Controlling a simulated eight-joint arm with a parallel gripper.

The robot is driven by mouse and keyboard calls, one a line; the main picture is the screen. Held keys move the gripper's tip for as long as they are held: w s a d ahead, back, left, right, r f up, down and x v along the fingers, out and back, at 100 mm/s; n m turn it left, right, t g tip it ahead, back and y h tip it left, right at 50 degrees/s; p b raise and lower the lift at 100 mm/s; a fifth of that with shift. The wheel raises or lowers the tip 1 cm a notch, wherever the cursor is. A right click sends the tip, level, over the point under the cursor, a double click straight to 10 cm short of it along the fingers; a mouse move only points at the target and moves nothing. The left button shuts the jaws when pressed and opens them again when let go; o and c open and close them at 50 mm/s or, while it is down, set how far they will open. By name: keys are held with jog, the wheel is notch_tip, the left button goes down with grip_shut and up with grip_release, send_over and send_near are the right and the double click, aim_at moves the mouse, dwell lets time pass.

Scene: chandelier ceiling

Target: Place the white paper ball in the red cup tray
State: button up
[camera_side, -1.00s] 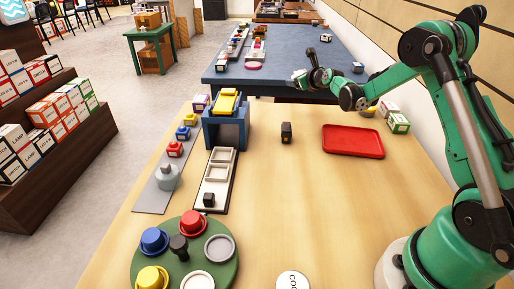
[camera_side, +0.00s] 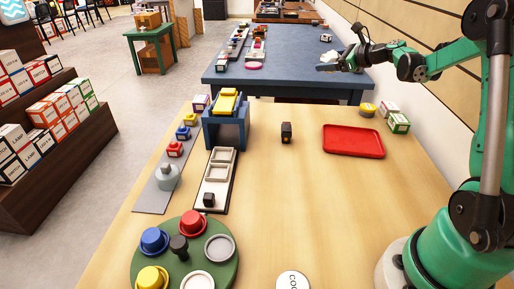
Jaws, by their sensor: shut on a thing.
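My gripper (camera_side: 344,62) is over the blue table at the back right. It is shut on a small white crumpled thing, which looks like the paper ball (camera_side: 328,58); the fingers are small and partly hidden. The flat red tray (camera_side: 353,153) lies empty on the wooden table, nearer the camera than my gripper. A red cup-like piece (camera_side: 191,222) sits on a round green tray (camera_side: 223,272) at the front left, with blue and yellow ones beside it. My gripper is far from the green tray.
Small boxes (camera_side: 399,123) and a yellow-topped tin (camera_side: 367,109) stand beside the red tray. A small black block (camera_side: 286,133) stands left of it. A blue stand (camera_side: 227,128) is farther left.

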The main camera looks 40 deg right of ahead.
aim_at(337, 135)
jog(key=s+a+r+n+g+y, duration=0.2)
jog(key=s+r+n+g+y, duration=0.15)
jog(key=s+n+y, duration=0.35)
jog(key=shift+m+t, duration=0.3)
jog(key=shift+t, duration=0.05)
jog(key=f, duration=1.9)
jog(key=shift+s+d, duration=0.15)
jog(key=shift+s, duration=0.15)
jog(key=o, duration=1.2)
